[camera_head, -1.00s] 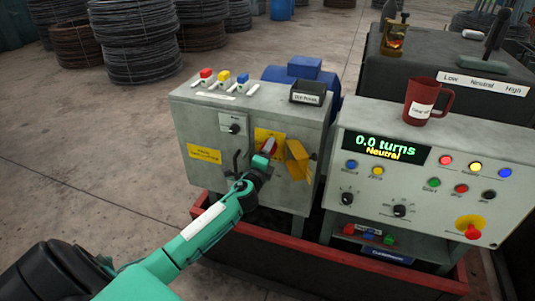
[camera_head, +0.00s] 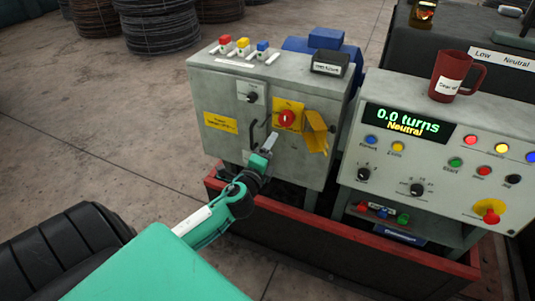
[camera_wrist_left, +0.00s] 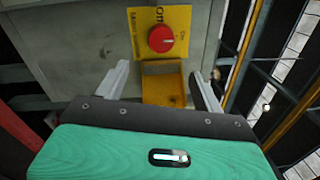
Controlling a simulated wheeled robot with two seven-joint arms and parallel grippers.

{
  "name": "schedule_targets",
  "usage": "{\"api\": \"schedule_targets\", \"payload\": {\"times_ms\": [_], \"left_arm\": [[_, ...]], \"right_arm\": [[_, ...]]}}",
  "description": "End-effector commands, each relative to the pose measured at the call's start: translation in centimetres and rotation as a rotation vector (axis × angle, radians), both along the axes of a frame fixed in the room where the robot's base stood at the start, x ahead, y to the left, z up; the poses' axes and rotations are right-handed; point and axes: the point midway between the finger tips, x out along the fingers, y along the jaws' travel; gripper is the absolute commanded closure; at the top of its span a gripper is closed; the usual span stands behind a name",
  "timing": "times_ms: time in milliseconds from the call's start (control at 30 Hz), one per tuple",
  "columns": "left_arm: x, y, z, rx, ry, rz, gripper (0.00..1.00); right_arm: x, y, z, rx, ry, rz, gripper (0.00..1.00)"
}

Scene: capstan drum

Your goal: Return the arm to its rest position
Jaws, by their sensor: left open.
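My left gripper (camera_head: 267,147) is open and empty in front of the grey cabinet (camera_head: 222,150), below the red rotary switch (camera_head: 287,118) on its yellow plate. In the left wrist view, the two fingers (camera_wrist_left: 162,85) stand apart, with the red switch (camera_wrist_left: 161,39) beyond and between them and nothing held. A yellow hinged cover (camera_head: 316,131) hangs open beside the switch; it also shows in the wrist view (camera_wrist_left: 163,84). My right gripper is not in view.
A control panel (camera_head: 440,165) reading "0.0 turns Neutral" stands right of the cabinet. A red mug (camera_head: 455,75) stands on top of it. A red-rimmed tray (camera_head: 330,240) surrounds both bases. Wire coils (camera_head: 155,25) stand behind; the floor at left (camera_head: 90,120) is clear.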

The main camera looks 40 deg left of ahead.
Motion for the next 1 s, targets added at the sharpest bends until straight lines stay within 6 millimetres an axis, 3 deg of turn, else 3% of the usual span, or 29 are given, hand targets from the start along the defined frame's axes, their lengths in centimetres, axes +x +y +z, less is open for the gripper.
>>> {"api": "schedule_targets", "payload": {"times_ms": [200, 767, 867, 967, 1000], "left_arm": [[-1.0, -0.2, 0.0, 0.0, 0.0, 0.0, 0.31], [-1.0, -0.2, -0.3, -0.003, 0.004, 0.001, 0.31], [-0.8, 0.1, -2.4, -0.037, 0.041, 0.006, 0.31], [-0.8, 0.5, -7.5, -0.125, 0.124, 0.016, 0.31], [-1.0, 0.7, -10.2, -0.172, 0.168, 0.026, 0.31]], "right_arm": [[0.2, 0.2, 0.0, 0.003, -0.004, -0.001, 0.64], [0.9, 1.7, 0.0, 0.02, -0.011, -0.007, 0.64], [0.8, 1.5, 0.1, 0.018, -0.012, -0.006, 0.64], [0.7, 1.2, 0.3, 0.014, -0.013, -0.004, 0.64], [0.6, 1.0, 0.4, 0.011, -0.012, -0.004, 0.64]]}}
